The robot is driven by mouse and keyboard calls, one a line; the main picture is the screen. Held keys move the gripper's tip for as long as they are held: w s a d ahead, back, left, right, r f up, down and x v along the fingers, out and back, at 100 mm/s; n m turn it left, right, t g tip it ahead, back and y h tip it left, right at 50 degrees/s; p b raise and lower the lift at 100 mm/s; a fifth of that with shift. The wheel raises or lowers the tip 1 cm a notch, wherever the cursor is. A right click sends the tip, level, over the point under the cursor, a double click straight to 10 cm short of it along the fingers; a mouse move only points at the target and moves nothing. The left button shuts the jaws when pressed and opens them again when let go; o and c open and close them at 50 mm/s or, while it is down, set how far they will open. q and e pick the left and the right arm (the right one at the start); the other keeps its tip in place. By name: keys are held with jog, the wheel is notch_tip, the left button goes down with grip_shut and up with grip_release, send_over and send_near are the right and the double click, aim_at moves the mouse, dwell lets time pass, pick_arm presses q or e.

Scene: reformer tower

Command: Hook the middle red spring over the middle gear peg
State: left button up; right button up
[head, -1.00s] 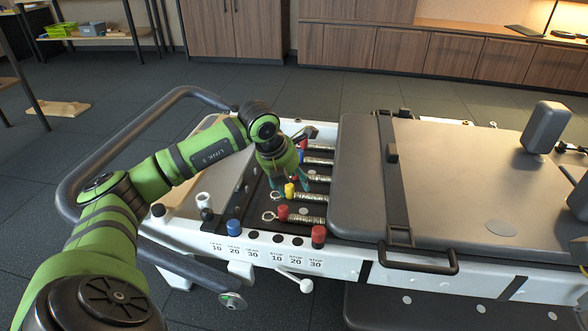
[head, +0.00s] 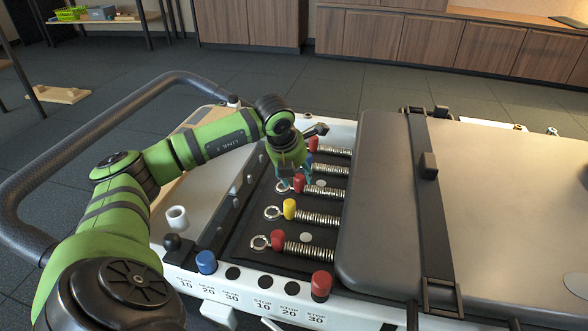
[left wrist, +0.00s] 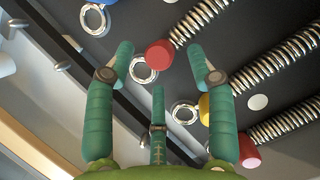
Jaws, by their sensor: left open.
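The middle red spring has a red cap (head: 299,182), a silver coil and a ring at its left end. In the left wrist view the red cap (left wrist: 160,54) and ring (left wrist: 144,70) lie between my fingertips. My left gripper (head: 294,178) is open, pointing down over that spring's ring end; it also shows in the left wrist view (left wrist: 160,70). Its fingers surround the ring end without visibly gripping it. The dark gear bar (head: 233,210) runs left of the spring rings. A small silver peg (left wrist: 62,66) shows by the bar in the left wrist view.
A yellow-capped spring (head: 289,208) and a front red-capped spring (head: 277,240) lie nearer. A blue-capped spring (head: 308,160) and another red-capped one lie beyond. The padded carriage (head: 385,190) is to the right. A blue cap (head: 206,262) and red cap (head: 321,285) stand on the front rail.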

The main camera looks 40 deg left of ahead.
aim_at(302, 184)
pick_arm(q)
jog(key=shift+b+x, duration=0.45)
jog(key=shift+x, duration=0.9)
grip_shut()
jog(key=c, duration=0.9)
grip_release()
jog(key=shift+r, duration=0.2)
grip_shut()
